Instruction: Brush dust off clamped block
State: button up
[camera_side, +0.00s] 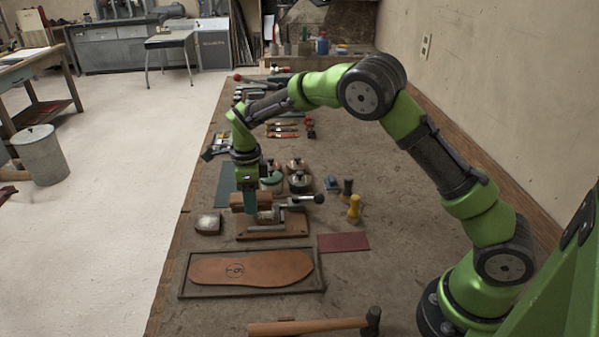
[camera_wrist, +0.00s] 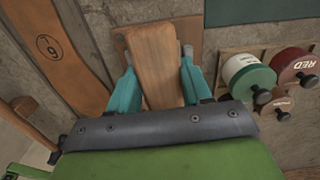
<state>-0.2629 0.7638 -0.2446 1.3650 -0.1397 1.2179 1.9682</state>
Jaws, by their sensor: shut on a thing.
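My gripper (camera_side: 250,203) is down at the wooden clamp stand (camera_side: 272,228) in the side view. In the wrist view, its teal fingers (camera_wrist: 158,72) are closed on both sides of a long brown wooden piece (camera_wrist: 157,50). This piece also shows in the side view (camera_side: 236,199), level and just above the stand. No bristles show, so I cannot tell whether it is the brush or the block. My fingers and the held piece hide part of the clamp. No dust is discernible.
A leather sole (camera_side: 228,269) lies in a dark tray (camera_side: 186,288) in front.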

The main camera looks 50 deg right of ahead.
aim_at(278, 213)
jog(key=shift+f, duration=0.5)
jog(key=shift+s+d+f, duration=0.2)
jog(key=shift+f, duration=0.15)
jog(key=shift+s+d+f, duration=0.15)
jog(key=shift+f, duration=0.2)
jog(key=shift+c, duration=0.4)
jog(key=shift+s+d, duration=1.9)
jog(key=shift+s, duration=0.25)
jog(key=shift+w+a, duration=2.3)
jog(key=shift+w, duration=0.25)
jog(key=shift+s+d, duration=0.1)
jog(key=shift+d, duration=0.2)
jog(key=shift+s+d, duration=2)
jog(key=shift+s, duration=0.2)
jog(key=shift+w+a, duration=2.05)
jog(key=shift+w, duration=0.2)
jog(key=shift+w+a+r, duration=0.1)
jog(key=shift+w+r, duration=0.05)
jog(key=shift+w, duration=0.05)
jog(key=shift+r, duration=4)
